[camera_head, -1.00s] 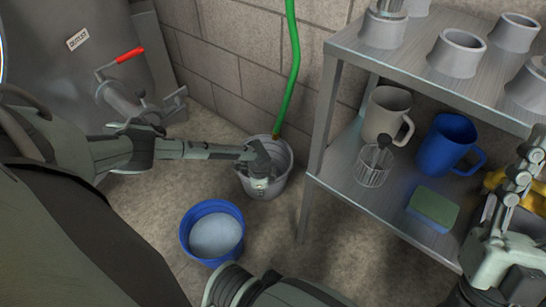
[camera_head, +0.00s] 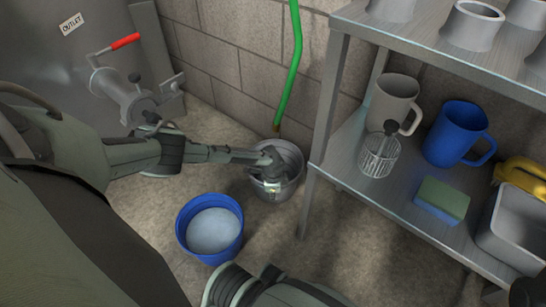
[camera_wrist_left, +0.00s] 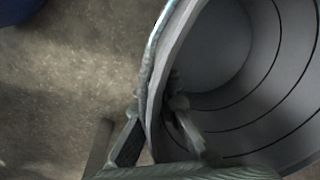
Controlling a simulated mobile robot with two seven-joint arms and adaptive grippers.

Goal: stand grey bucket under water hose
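The grey bucket (camera_head: 291,160) is on the floor side of the wall, left of the shelf leg. I cannot tell whether its base touches the floor. My left gripper (camera_head: 270,172) is shut on its near left wall. In the left wrist view, one finger lies outside and one inside the bucket wall (camera_wrist_left: 160,75). The green water hose (camera_head: 291,70) hangs down the wall. My right gripper is out of view.
A blue bucket (camera_head: 183,238) with pale contents stands in front, to the left. A metal shelf (camera_head: 345,165) at right holds mugs, a whisk, a sponge and a tray. A tank outlet with a red-handled valve (camera_head: 125,41) is at upper left.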

